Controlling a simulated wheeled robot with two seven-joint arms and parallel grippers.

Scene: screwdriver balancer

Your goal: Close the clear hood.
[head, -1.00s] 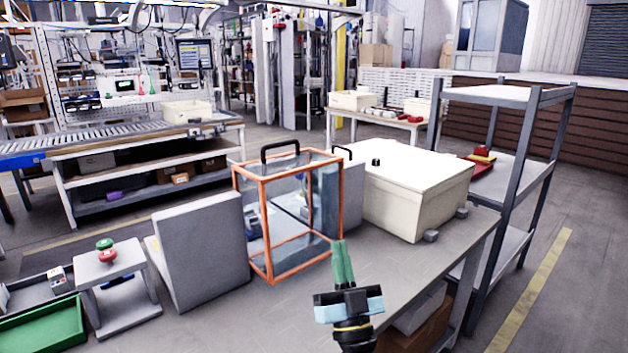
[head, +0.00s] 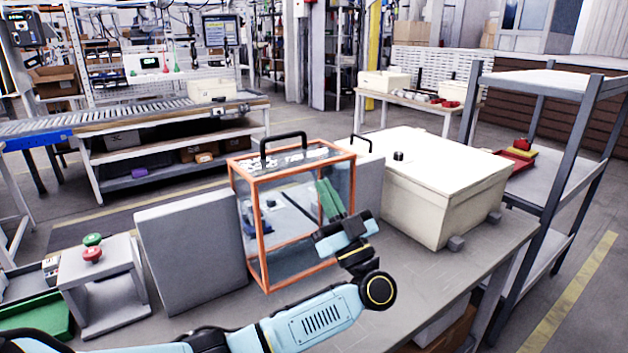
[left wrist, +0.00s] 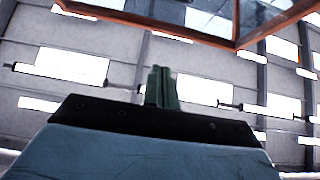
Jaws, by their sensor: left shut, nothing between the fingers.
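The clear hood (head: 254,222) is a see-through box with orange edges and a black handle (head: 283,136) on top. It stands upright on the grey table in the head view, between two grey blocks. Small dark parts show through its panes. My left gripper (head: 324,184) is shut and empty, its green fingers pointing up in front of the hood's right part. I cannot tell whether they touch it. In the left wrist view, the shut fingers (left wrist: 161,70) point up, and an orange-edged clear pane (left wrist: 185,12) crosses the top. My right gripper is out of view.
A large cream box (head: 447,185) stands right of the hood. A grey block (head: 190,240) stands at its left, near a stand with red and green buttons (head: 92,246). A grey shelf rack (head: 540,80) rises at the right. The table's front right is clear.

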